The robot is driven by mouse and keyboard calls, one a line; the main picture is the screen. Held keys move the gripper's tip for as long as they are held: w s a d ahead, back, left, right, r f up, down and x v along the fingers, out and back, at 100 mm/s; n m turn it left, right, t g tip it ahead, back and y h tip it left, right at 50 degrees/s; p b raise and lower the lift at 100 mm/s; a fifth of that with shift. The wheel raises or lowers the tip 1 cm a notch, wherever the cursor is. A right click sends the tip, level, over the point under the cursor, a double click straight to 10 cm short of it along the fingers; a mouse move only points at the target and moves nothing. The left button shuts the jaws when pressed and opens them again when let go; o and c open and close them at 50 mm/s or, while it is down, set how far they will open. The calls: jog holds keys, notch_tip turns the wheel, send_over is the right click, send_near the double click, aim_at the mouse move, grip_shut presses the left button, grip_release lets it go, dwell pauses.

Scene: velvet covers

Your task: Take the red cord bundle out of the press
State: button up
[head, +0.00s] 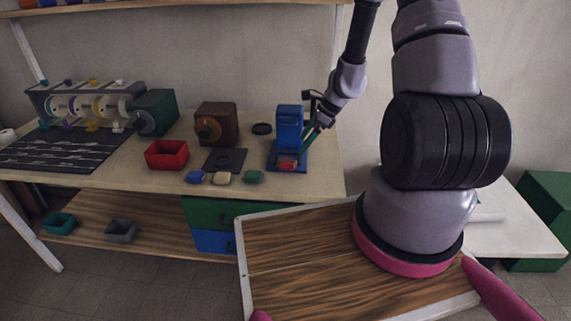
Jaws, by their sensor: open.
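The blue press (290,122) stands near the right end of the workbench. The red cord bundle (286,164) lies low at the front of the press, on its base; it is small in this view. My gripper (305,146) reaches down from the upper right to the right side of the press. Its fingers look open, with the tips a little above and to the right of the bundle. I cannot tell whether they touch the press. Part of the press's right side is hidden behind my gripper.
A red tray (167,155), a brown machine (215,124) and a dark plate (225,160) stand left of the press. Blue (195,177), tan (221,178) and green (253,177) bundles lie along the bench's front edge. A dark disc (262,128) lies behind.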

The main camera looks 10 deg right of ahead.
aim_at(287, 161)
jog(key=x, duration=0.9)
jog(key=shift+w+a+f, duration=0.15)
jog(key=shift+w+a, duration=0.05)
jog(key=shift+c, duration=0.3)
jog(key=c, duration=1.4)
jog(key=shift+o, duration=0.2)
